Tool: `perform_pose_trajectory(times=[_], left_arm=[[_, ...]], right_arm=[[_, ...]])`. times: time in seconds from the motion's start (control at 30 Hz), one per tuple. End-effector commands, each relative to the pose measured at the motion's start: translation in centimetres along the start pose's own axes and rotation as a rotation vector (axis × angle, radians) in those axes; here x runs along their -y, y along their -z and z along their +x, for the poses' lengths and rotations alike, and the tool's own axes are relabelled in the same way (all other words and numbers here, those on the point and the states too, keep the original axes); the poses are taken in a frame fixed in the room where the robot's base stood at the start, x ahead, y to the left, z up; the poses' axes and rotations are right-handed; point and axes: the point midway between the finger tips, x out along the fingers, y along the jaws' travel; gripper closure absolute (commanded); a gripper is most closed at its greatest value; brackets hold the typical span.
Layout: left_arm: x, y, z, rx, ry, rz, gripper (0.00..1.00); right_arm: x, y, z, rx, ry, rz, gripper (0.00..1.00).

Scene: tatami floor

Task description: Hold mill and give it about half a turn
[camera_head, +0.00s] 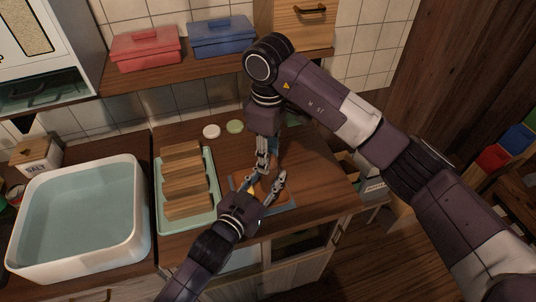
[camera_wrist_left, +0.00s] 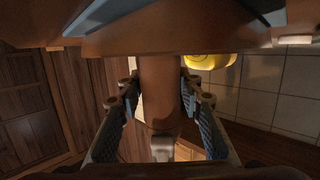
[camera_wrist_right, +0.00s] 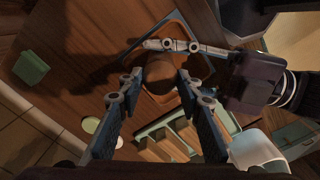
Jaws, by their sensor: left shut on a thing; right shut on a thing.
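The brown wooden mill (camera_wrist_left: 160,95) stands between the fingers of my left gripper (camera_wrist_left: 160,85), which is shut on its shaft from the side. In the right wrist view the mill's rounded top (camera_wrist_right: 158,72) sits between the fingers of my right gripper (camera_wrist_right: 156,84), which comes down from above and is shut on it. In the head view my left gripper (camera_head: 264,186) and right gripper (camera_head: 264,164) meet closely, one above the other, and hide most of the mill. A blue-edged tray (camera_head: 288,207) lies beneath.
Left of the mill is a pale green tray (camera_head: 207,222) with several wooden blocks, then a white basin (camera_head: 140,200). Two small round lids (camera_head: 212,131) lie behind. A red box (camera_head: 146,48) and a blue box (camera_head: 222,37) sit on the shelf. The counter's right edge is close.

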Motion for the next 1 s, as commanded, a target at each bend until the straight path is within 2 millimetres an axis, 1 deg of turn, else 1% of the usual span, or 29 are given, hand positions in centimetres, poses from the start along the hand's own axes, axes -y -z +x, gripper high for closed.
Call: perform_pose_trajectory(times=[0.03,0.57,0.6,0.73,1.0], left_arm=[[-0.46,-0.28,-0.03,0.005,-0.007,-0.003,0.94],[-0.32,-0.27,-0.03,0.005,-0.005,-0.003,0.94],[-0.31,-0.27,-0.03,0.005,-0.005,-0.003,0.94],[-0.25,-0.26,-0.03,0.005,-0.004,-0.003,0.94],[-0.13,-0.24,-0.02,0.005,-0.002,-0.002,0.94]], right_arm=[[0.21,0.42,-0.21,-0.015,0.003,0.001,0.92],[0.02,0.01,-0.08,-0.006,0.005,0.019,0.92],[0.01,0.00,-0.07,-0.006,0.005,0.019,0.65],[-0.01,-0.08,-0.03,-0.003,0.005,0.020,0.51],[-0.04,-0.19,0.05,0.000,0.006,0.021,0.50]])
